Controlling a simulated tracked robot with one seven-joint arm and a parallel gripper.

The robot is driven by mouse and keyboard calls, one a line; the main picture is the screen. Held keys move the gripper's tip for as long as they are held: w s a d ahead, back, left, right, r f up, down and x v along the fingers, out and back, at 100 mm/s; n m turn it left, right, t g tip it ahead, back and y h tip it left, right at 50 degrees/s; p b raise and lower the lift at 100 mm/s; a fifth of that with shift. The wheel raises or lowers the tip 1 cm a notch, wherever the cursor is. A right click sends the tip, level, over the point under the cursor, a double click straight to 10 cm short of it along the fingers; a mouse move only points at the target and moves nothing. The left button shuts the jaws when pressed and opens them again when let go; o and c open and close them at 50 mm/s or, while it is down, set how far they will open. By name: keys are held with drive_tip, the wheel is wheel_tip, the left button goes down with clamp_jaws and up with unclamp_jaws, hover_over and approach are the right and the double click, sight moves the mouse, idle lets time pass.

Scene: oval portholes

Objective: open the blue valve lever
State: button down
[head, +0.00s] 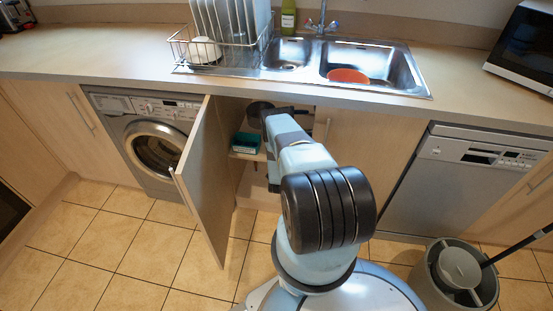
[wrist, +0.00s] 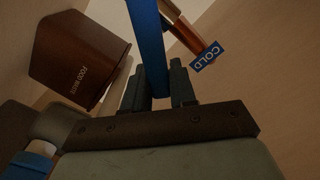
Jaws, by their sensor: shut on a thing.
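The blue valve lever (wrist: 148,40) shows in the wrist view as a long flat blue bar, running from the top edge down between my fingertips. My gripper (wrist: 161,85) is shut on its lower end, one dark finger on each side. A copper pipe (wrist: 188,30) passes just right of the lever, with a blue COLD tag (wrist: 206,57) at its end. The valve body is out of view. In the head view my arm reaches into the open cupboard under the sink, and its links hide the gripper and the lever.
The cupboard door (head: 207,180) stands open left of my arm. A brown food waste bin (wrist: 80,58) is at the left in the wrist view. A teal box (head: 246,142) sits on the cupboard shelf. A grey mop bucket (head: 455,275) stands at the right on the tiles.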

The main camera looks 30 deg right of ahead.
drive_tip(key=shift+s, duration=0.15)
drive_tip(key=c, duration=1)
unclamp_jaws()
drive_tip(key=shift+a, duration=0.15)
